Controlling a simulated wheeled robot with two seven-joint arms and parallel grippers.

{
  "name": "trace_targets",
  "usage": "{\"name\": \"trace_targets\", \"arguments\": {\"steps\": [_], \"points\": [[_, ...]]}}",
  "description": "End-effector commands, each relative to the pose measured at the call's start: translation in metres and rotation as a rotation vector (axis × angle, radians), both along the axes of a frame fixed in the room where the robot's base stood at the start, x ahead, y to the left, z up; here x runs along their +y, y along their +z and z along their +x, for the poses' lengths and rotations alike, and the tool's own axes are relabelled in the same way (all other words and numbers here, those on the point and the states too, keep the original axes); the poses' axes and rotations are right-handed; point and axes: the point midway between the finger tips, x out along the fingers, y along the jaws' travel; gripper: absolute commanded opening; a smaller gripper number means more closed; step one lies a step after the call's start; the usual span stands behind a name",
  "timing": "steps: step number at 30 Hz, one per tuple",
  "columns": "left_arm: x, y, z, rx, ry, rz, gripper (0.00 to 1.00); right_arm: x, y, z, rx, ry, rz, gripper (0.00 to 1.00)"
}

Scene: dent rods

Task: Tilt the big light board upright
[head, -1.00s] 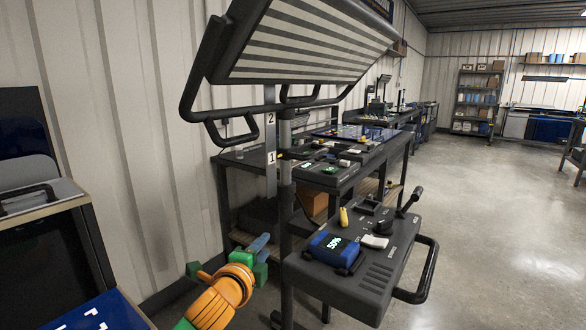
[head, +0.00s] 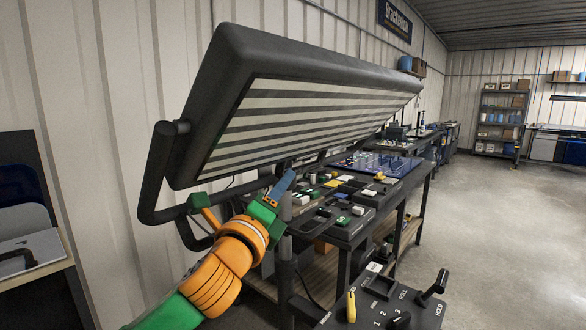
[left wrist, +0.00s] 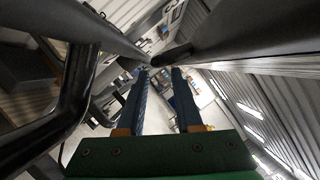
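The big light board (head: 310,118) is a dark-framed panel with a grey-and-white striped face. It is tilted, its striped face turned downward and toward the right. A dark tube frame (head: 156,180) runs round its near end and below it. My left gripper (head: 286,180) is just under the board's lower edge, by the tube and the post. In the left wrist view its two blue fingers (left wrist: 160,85) are apart with nothing seen between them. A dark bar (left wrist: 177,55) lies just beyond the fingertips; I cannot tell if they touch it. My right gripper is not in view.
A control box (head: 385,310) with a lever and knobs is at the bottom right. A workbench (head: 345,235) with small parts stands behind the post (head: 285,255). The ribbed wall (head: 90,90) is close on the left. The floor at right (head: 500,230) is clear.

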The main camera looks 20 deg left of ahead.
Motion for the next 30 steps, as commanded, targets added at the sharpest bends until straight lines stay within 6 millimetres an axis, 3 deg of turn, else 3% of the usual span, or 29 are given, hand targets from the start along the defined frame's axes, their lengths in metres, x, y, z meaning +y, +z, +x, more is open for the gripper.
{"name": "trace_targets", "arguments": {"steps": [3,9,19,23,30], "points": [[0.0,0.008,0.02,0.002,0.0,-0.003,0.35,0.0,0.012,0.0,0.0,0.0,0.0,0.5],[-0.001,0.011,0.04,0.002,0.001,-0.002,0.35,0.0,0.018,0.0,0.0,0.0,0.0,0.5],[-0.001,0.01,0.044,0.0,0.0,-0.001,0.35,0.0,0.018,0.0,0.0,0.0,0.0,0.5],[-0.001,0.01,0.044,0.0,0.0,-0.001,0.0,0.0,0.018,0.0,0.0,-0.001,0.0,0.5],[-0.001,0.01,0.044,0.0,0.0,-0.002,0.0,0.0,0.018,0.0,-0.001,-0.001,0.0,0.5]]}}
